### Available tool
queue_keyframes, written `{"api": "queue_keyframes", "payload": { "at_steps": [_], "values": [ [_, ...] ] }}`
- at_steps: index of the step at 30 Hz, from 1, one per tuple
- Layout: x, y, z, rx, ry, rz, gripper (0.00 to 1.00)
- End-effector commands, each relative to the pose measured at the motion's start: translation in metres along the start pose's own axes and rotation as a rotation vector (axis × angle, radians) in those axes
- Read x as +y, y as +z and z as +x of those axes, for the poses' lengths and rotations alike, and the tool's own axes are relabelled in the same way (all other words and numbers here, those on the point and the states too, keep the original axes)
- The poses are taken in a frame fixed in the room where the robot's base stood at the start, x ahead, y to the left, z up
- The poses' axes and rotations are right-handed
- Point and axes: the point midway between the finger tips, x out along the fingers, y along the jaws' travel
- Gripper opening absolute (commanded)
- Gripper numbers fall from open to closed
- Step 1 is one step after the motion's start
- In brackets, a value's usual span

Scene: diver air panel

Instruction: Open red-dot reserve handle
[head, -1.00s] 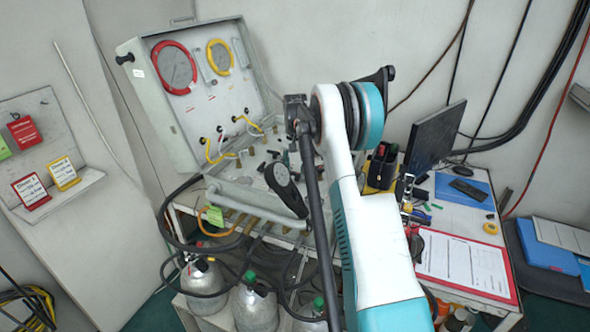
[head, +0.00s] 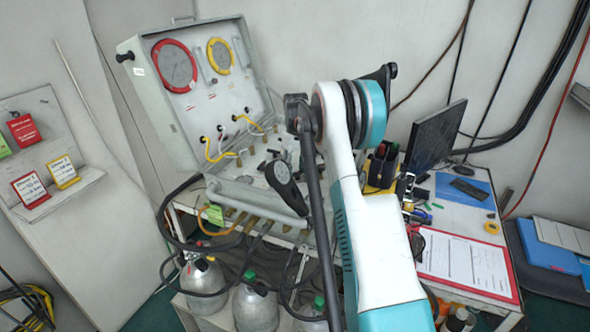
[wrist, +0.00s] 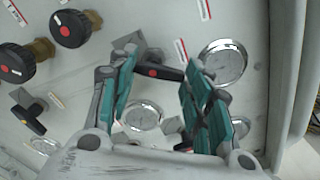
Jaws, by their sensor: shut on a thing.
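In the wrist view my gripper (wrist: 161,66) has its teal-padded fingers on both sides of a black bar handle (wrist: 172,74) with a red dot. It is shut on this red-dot handle, with one finger near each end of the bar. The handle sits on the pale panel face (wrist: 100,75). Another black lever (wrist: 28,118), also with a red dot, is at the lower left, apart from my gripper. In the head view the open panel case (head: 160,110) stands on the bench; my arm hides most of the grip area there.
Two round black knobs (wrist: 70,28) with red dots are at the upper left of the wrist view. Gauges (wrist: 222,62) are close to my fingers. Gas cylinders (head: 256,305) stand below the bench. A monitor (head: 436,135) and a red clipboard (head: 465,264) are right of my arm.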

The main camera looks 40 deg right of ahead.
Motion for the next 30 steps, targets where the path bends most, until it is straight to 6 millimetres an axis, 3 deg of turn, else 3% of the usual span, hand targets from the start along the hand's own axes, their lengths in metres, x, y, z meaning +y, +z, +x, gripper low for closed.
{"api": "queue_keyframes", "payload": {
  "at_steps": [15,30],
  "values": [
    [0.0056,0.0034,0.0004,-0.001,0.006,-0.417,0.21],
    [0.0062,0.0027,-0.0007,0.002,0.008,-0.561,0.21]
  ]
}}
